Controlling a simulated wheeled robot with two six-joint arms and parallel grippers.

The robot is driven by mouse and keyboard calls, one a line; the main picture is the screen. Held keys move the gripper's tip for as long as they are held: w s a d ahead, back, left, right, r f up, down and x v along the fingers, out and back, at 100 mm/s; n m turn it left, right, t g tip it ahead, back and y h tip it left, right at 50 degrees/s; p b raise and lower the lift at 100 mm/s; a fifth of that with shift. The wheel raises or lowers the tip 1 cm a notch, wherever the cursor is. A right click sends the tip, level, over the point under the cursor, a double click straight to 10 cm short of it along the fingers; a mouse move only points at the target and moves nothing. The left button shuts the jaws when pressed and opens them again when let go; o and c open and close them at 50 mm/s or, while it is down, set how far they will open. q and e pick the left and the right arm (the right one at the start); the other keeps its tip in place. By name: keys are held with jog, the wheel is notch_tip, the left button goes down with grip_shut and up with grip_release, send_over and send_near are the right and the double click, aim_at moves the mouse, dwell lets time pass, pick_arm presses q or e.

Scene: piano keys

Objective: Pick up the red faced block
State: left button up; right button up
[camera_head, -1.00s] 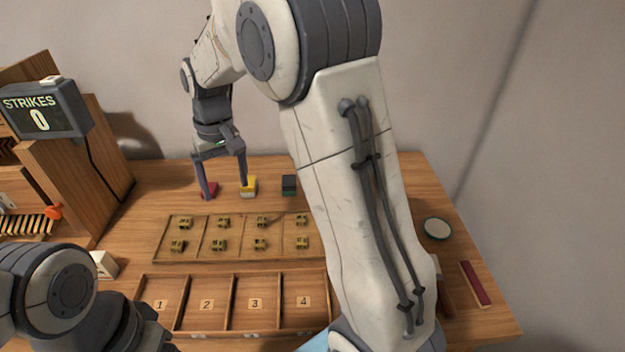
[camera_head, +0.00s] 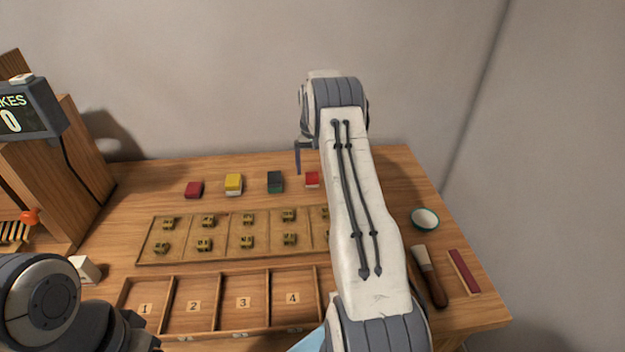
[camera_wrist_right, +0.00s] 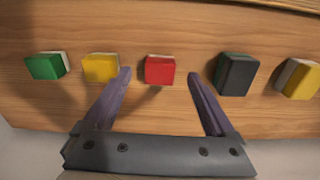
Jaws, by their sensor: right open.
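The block with a red face (camera_head: 312,179) stands at the back of the table, partly beside my right arm in the head view. In the right wrist view the red faced block (camera_wrist_right: 160,70) shows a pale back part and sits between the fingertips, apart from both. My right gripper (camera_wrist_right: 159,76) is open and empty. In the head view one of its fingers shows just above and left of the block; the rest is hidden by the arm. My left gripper (camera_head: 138,332) is only partly in view at the lower left, its jaws unclear.
A compartment tray (camera_head: 220,330) lies in front. A bowl (camera_head: 425,219) and brush (camera_head: 430,275) are at right.

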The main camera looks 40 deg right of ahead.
aim_at(313, 177)
notch_tip(313, 177, down, 5)
jog(key=shift+s+a+p, duration=0.15)
jog(key=shift+p, duration=0.35)
jog(key=c, duration=1.4)
jog(key=shift+r, duration=0.1)
